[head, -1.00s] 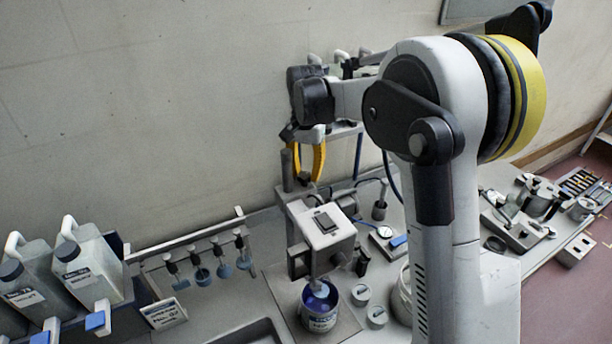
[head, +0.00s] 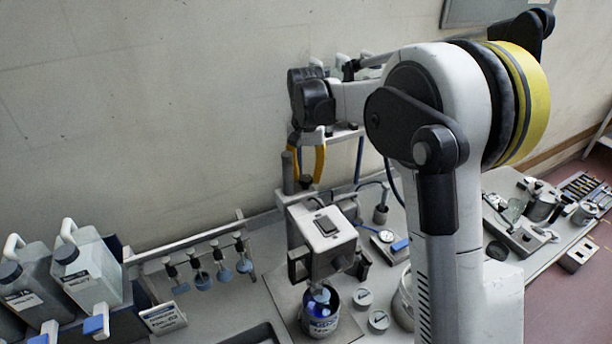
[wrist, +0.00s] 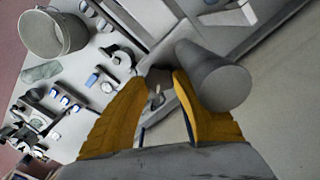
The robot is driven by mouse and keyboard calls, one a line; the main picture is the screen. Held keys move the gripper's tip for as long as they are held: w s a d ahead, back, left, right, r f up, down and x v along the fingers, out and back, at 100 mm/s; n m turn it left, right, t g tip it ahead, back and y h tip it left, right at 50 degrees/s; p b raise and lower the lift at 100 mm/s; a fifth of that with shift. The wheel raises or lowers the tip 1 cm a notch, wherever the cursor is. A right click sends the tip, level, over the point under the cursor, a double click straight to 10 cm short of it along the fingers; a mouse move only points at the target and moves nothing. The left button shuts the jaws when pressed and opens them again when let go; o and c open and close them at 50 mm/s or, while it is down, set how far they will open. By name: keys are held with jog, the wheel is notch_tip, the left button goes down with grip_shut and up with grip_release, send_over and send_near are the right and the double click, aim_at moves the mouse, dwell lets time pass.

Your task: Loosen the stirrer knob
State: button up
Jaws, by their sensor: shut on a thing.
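The stirrer is a pale box-shaped head (head: 326,227) on an upright grey post (head: 288,170), above a jar of blue liquid (head: 320,312). My gripper (head: 306,181) has yellow fingers pointing down beside the post, above and behind the stirrer head. The small dark stirrer knob (head: 306,183) sits between the fingertips, mostly covered by them. In the wrist view my gripper (wrist: 160,74) is closed around the dark knob (wrist: 159,71), with the round post end (wrist: 226,88) standing close against the right finger.
A rack of hanging stirrer paddles (head: 200,272) and white jugs (head: 88,270) stand at the left. Lids (head: 378,320), a dial gauge (head: 386,236) and a metal bucket (wrist: 52,35) lie around the stirrer.

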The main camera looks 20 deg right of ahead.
aim_at(306, 176)
jog(key=o, duration=1.2)
jog(key=shift+r, duration=0.1)
notch_tip(306, 176, up, 12)
